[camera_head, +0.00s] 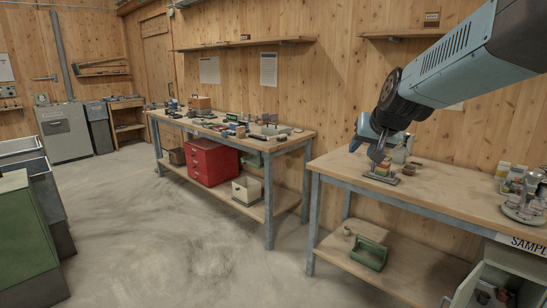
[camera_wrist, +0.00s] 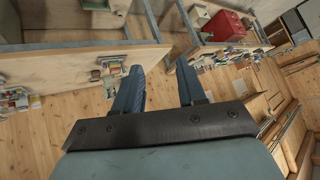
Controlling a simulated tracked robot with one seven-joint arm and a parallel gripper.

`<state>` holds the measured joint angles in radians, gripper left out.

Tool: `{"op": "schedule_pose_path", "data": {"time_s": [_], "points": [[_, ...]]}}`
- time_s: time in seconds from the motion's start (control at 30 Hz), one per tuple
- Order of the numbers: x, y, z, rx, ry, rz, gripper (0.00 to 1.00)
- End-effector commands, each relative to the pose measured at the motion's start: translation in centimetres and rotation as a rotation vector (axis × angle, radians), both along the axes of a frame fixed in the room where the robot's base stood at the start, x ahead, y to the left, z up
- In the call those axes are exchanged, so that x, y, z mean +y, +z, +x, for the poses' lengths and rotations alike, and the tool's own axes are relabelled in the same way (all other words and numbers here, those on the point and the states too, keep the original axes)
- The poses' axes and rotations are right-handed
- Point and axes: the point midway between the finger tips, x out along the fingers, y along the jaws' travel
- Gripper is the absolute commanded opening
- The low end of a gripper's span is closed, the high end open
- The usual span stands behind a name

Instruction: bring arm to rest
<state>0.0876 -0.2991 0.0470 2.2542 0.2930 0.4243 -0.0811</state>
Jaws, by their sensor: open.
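My arm reaches in from the upper right in the head view, above the right workbench (camera_head: 430,183). My gripper (camera_head: 370,146) hangs at its end over the far left part of that bench, in front of the wooden wall. In the wrist view my gripper (camera_wrist: 160,65) shows two blue fingers spread apart with nothing between them. The bench appears upside down there, beyond the fingers. In the head view small items by the gripper are partly hidden, and I cannot tell how far above them it is.
A bottle (camera_head: 400,153) and a metal stand (camera_head: 380,177) are close to my gripper. More jars and a metal device (camera_head: 523,207) stand at the bench's right. A second workbench (camera_head: 225,130) carries many small items, with a red drawer cabinet (camera_head: 210,162) below. The floor (camera_head: 180,235) is clear.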

Motion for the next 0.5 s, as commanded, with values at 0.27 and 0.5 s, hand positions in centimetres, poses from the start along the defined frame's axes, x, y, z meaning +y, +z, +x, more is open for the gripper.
{"op": "schedule_pose_path", "data": {"time_s": [0.27, 0.5], "points": [[0.3, -0.7, -10.4, 0.113, 0.073, -0.075, 0.40], [-0.3, -2.5, -18.5, 0.212, 0.109, -0.143, 0.40]]}}
